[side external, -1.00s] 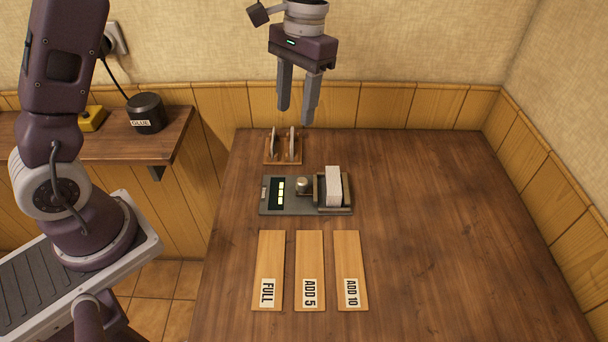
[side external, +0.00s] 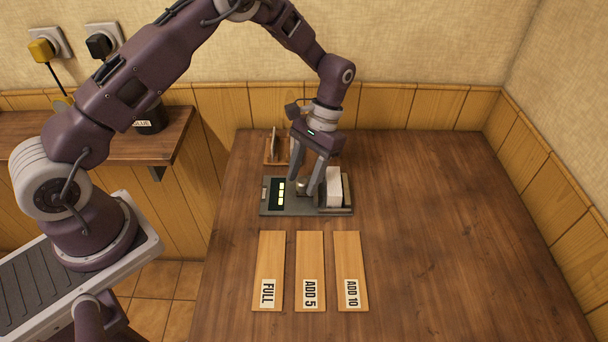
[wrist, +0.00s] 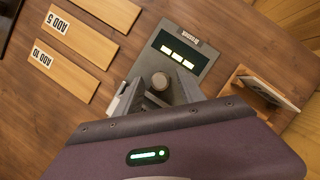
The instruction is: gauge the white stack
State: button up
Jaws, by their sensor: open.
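The white stack (side external: 334,188) stands upright in a tray at the right end of the grey gauge device (side external: 290,209). The device has a dark display (side external: 277,192) with several lit pale bars, also visible in the wrist view (wrist: 179,49). A round metal knob (side external: 301,185) sits between display and stack; it shows in the wrist view (wrist: 160,81). My gripper (side external: 301,188) is open and low over the device, its fingers around or beside the knob. Whether they touch it I cannot tell. In the wrist view my gripper body hides most of the stack.
Three wooden boards lie in front: FULL (side external: 268,270), ADD 5 (side external: 310,270) and ADD 10 (side external: 350,270). A small wooden rack (side external: 271,158) stands behind the device, partly hidden by my gripper. A black GLUE pot (side external: 150,119) is on the left shelf. The table's right side is clear.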

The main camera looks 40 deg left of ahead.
grip_shut()
dwell(1.3)
